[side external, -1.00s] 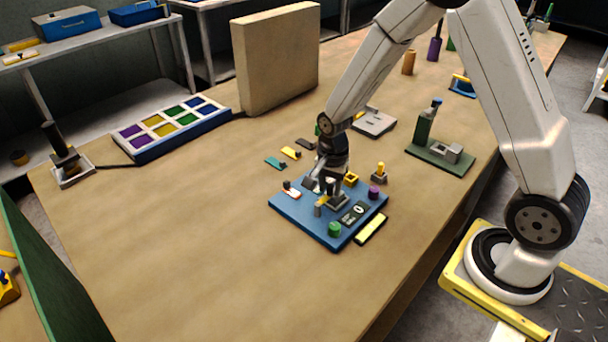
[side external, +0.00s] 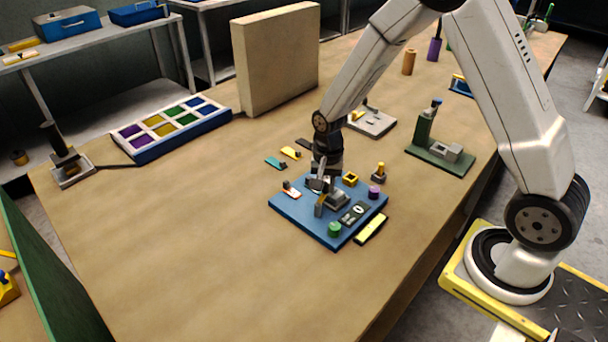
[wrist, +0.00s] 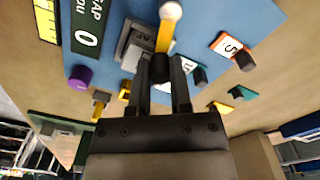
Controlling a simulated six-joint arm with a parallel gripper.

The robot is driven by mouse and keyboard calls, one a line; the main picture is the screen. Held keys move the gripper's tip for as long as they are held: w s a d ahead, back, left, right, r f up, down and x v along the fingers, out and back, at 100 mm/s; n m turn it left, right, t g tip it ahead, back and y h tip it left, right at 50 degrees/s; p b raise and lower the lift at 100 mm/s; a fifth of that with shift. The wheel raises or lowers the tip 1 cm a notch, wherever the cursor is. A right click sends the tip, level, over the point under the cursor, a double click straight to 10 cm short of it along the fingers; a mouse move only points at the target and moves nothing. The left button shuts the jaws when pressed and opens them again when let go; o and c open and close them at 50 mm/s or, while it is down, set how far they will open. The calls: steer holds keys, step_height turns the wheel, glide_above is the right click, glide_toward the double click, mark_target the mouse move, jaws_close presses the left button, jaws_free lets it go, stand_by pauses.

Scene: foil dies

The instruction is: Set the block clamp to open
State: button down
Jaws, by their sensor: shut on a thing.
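The block clamp sits on a blue base plate (side external: 291,212) at the middle of the table. Its grey block (side external: 338,200) also shows in the wrist view (wrist: 133,45), left of my fingers. A yellow lever with a pale round end (wrist: 168,35) runs between my fingertips in the wrist view. My gripper (side external: 321,188) points down over the clamp and is shut on the lever; its fingertips also show in the wrist view (wrist: 164,65). The lever's base is hidden by my fingers.
A green button (side external: 334,229) and a purple knob (side external: 374,193) stand on the plate. A yellow strip (side external: 370,229) lies beside it. Small tagged pieces (side external: 290,152) lie behind. A green stand (side external: 440,150) is at the right. The table's left front is clear.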

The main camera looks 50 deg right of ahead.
steer(key=n, duration=0.1)
steer(key=w+n, duration=0.1)
steer(key=n, duration=0.1)
steer(key=shift+w+a+n, duration=0.2)
steer(key=shift+a+n, duration=0.1)
steer(key=n, duration=0.1)
steer(key=w+a+n, duration=0.1)
steer(key=n, duration=0.1)
steer(key=shift+n, duration=0.3)
steer(key=n, duration=0.2)
steer(key=a+n, duration=0.1)
steer(key=shift+w+a+n, duration=0.1)
steer(key=shift+w+n, duration=0.25)
steer(key=shift+n, duration=0.05)
steer(key=shift+w+a+n, duration=0.1)
steer(key=shift+a+n, duration=0.25)
steer(key=shift+n, duration=0.55)
steer(key=shift+a+n, duration=0.35)
steer(key=shift+n, duration=0.55)
steer(key=c, duration=0.5)
jaws_free()
steer(key=shift+c, duration=0.2)
steer(key=shift+r, duration=0.15)
